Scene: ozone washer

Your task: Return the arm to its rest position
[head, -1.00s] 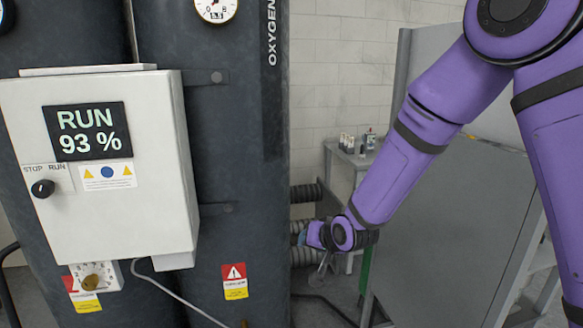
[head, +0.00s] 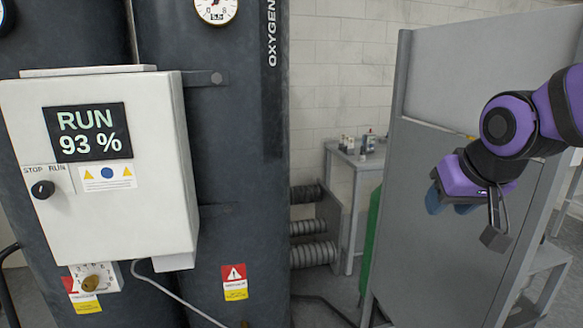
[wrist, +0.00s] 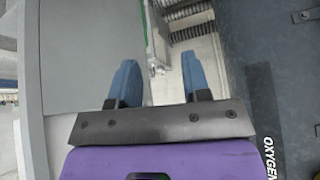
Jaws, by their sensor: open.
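My gripper (head: 466,222) is at the right of the head view, in front of a large grey panel. My purple arm is folded back towards the right edge. In the wrist view the two blue fingers of my gripper (wrist: 160,85) stand apart with nothing between them. Beyond them the floor and the grey panel's edge show.
The grey panel (head: 425,220) stands behind my gripper. Dark oxygen tanks (head: 240,150) and a white control box (head: 125,205) reading RUN 93 % fill the left. A small table (head: 355,160) with bottles stands at the back. A green cylinder (head: 371,235) stands beside the panel.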

